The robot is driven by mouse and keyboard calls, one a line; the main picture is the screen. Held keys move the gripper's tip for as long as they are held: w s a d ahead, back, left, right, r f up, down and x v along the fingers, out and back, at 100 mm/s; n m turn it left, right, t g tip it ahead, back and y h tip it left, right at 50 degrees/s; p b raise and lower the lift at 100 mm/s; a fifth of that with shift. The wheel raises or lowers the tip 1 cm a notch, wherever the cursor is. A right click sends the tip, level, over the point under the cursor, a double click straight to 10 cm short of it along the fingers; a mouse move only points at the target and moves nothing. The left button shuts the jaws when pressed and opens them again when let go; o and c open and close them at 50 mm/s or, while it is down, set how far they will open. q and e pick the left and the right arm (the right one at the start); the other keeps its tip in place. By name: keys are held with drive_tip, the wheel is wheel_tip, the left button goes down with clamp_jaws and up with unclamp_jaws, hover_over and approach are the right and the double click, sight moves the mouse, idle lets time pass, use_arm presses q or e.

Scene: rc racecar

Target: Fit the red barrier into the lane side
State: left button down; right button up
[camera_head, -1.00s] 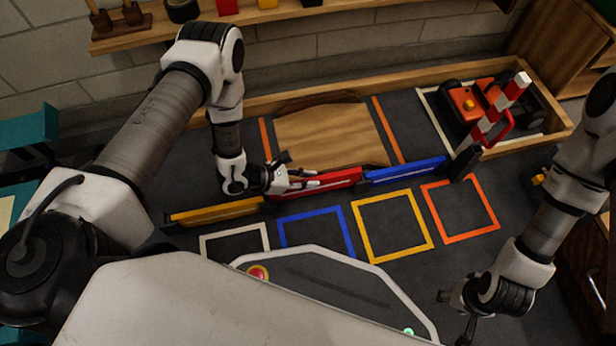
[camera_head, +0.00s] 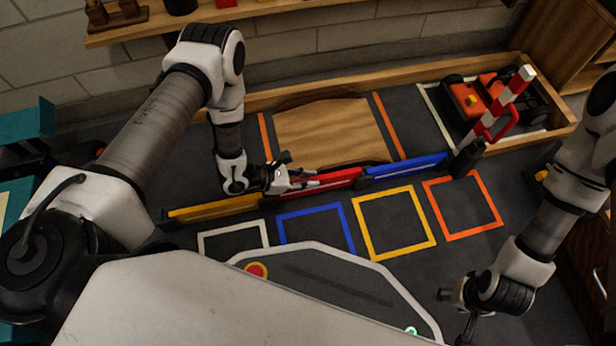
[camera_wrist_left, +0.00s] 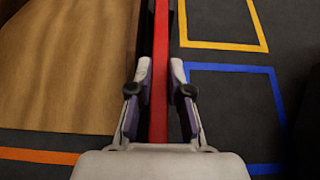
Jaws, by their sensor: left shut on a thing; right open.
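The red barrier (camera_head: 338,179) stands in line between the yellow barrier (camera_head: 215,208) on its left and the blue barrier (camera_head: 407,167) on its right. My left gripper (camera_head: 303,180) is at the left part of the red barrier and shut on it. In the left wrist view, the red barrier (camera_wrist_left: 160,70) runs lengthwise between the two fingers of this gripper (camera_wrist_left: 160,95). The barrier's lower edge and its seat are hidden from me. My right gripper (camera_head: 453,313) is open and empty at the lower right, away from the barriers.
A wooden ramp (camera_head: 325,135) lies behind the barriers. Coloured outline squares, such as the yellow one (camera_head: 428,215), lie empty in front. An orange car (camera_head: 465,98) stands at the back right behind a red-and-white striped boom (camera_head: 512,92). A wooden rail (camera_head: 390,82) borders the back.

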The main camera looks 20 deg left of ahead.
use_arm(q)
drive_tip(key=shift+f+b, duration=0.85)
drive_tip(key=shift+f, duration=0.4)
drive_tip(key=c, duration=1)
unclamp_jaws()
drive_tip(key=shift+r, duration=0.1)
drive_tip(key=shift+a, duration=0.1)
drive_tip(key=v, duration=1.1)
drive_tip(key=shift+s+a+r, duration=0.2)
drive_tip(key=shift+a+r, duration=0.05)
